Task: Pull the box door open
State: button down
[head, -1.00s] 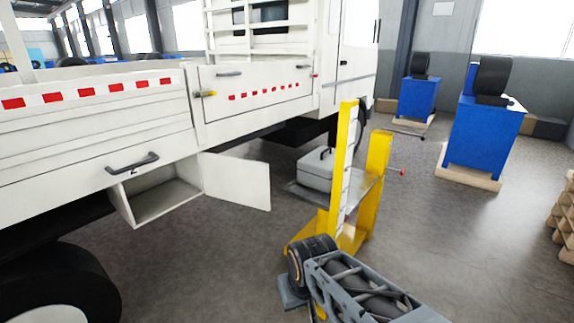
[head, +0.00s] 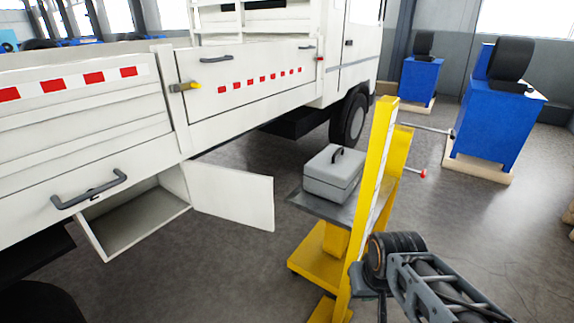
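The box door (head: 231,195) is a white flat panel under the truck's side. It stands swung out to the right of its box (head: 137,221), and the box's inside shows empty. Part of my arm shows at the lower right, well to the right of the door and apart from it. My gripper's fingers cannot be made out in this view.
A yellow lift cart (head: 374,190) with a grey toolbox (head: 334,173) on its platform stands between the door and my arm. The white truck (head: 250,95) fills the left. Blue machines (head: 487,130) stand at the back right. Open floor shows at right.

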aim_at(237, 196)
jog(key=u, duration=0.3)
jog(key=i, duration=0.7)
jog(key=u, duration=0.7)
